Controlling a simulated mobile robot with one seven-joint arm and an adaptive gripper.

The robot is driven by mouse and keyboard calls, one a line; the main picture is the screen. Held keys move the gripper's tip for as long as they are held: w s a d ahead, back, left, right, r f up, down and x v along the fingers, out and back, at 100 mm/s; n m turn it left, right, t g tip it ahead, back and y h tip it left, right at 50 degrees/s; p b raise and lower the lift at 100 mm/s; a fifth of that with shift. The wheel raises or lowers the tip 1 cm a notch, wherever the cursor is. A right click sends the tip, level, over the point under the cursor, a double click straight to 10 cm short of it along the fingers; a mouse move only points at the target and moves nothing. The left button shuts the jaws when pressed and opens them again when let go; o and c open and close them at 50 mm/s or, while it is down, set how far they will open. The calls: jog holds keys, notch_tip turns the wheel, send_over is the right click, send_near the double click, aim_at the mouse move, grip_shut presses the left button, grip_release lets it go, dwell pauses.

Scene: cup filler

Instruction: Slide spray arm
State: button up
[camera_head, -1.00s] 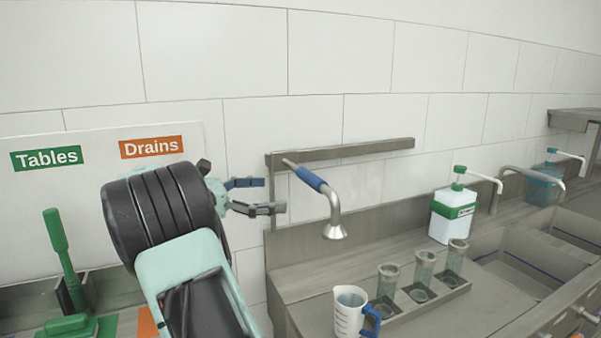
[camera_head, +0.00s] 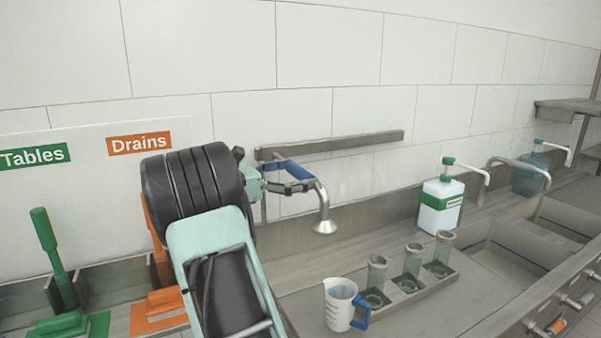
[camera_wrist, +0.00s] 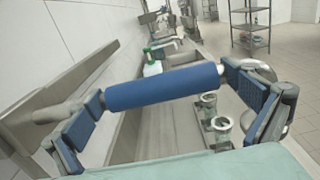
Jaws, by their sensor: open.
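The spray arm is a bent metal pipe with a blue grip sleeve and a downward nozzle (camera_head: 325,227). It hangs below a metal wall rail (camera_head: 340,144). In the wrist view the blue sleeve (camera_wrist: 163,87) lies crosswise between the two blue-padded fingers. My gripper (camera_wrist: 170,105) is open, with one finger near each end of the sleeve. In the head view my gripper (camera_head: 287,178) is at the sleeve, with its fingers partly over it. I cannot tell whether either finger touches the spray arm.
A measuring jug (camera_head: 339,303) with a blue handle stands on the counter below. Several clear cups stand in a metal rack (camera_head: 405,294) behind it. A green-topped pump bottle (camera_head: 440,205) stands to the right, beside the sinks. Green and orange brushes are at the left.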

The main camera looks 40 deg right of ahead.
jog(key=shift+d, duration=0.1)
jog(key=c, duration=1.6)
jog(key=shift+s+d+r, duration=0.1)
jog(key=shift+s+d, duration=0.05)
jog(key=shift+d, duration=0.15)
jog(key=p+x, duration=0.2)
jog(key=x, duration=0.3)
jog(key=shift+d, duration=0.15)
jog(key=o, duration=1.6)
